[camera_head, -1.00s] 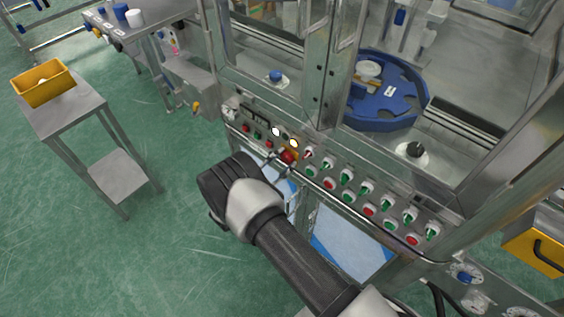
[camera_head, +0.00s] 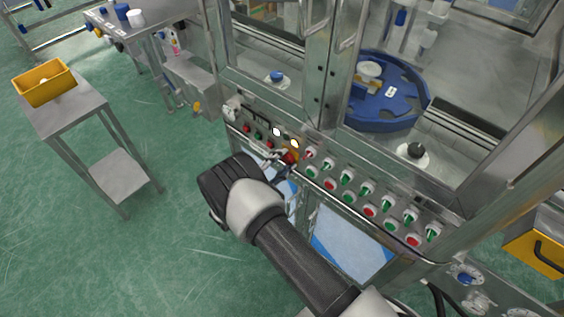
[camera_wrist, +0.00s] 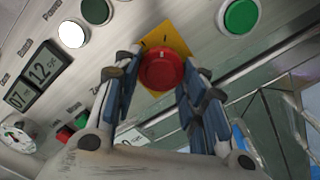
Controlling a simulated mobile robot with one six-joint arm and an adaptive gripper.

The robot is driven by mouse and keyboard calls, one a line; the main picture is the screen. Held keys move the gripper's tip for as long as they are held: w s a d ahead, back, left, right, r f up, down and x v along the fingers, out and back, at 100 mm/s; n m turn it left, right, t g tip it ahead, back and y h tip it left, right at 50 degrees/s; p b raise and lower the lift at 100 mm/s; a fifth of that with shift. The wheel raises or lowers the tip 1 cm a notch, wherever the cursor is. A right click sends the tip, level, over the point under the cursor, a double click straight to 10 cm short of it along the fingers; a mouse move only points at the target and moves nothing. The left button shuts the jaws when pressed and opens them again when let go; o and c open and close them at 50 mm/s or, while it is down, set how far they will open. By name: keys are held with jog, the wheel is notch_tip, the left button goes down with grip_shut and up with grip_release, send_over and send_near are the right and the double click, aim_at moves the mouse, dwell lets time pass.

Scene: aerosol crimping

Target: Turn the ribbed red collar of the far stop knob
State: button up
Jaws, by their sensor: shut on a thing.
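The red stop knob (camera_wrist: 162,70) sits on a yellow square plate on the machine's control panel, in the upper middle of the wrist view. In the head view the knob (camera_head: 290,157) is small and partly covered by my gripper. My gripper (camera_wrist: 158,88) has one blue-padded finger on each side of the red collar and is shut on it. The exact contact of the pads and the collar's ribs are hard to make out. In the head view my arm reaches to the panel from below, and its wrist hides part of the panel's lower front.
A round white button (camera_wrist: 72,34) and a green button (camera_wrist: 240,16) flank the knob. A display (camera_wrist: 36,76) and a gauge (camera_wrist: 16,136) lie to the left. Rows of switches (camera_head: 365,188) continue right in the head view. A metal rail (camera_head: 345,207) runs below the panel.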

jog(key=o, duration=1.1)
jog(key=shift+c, duration=0.2)
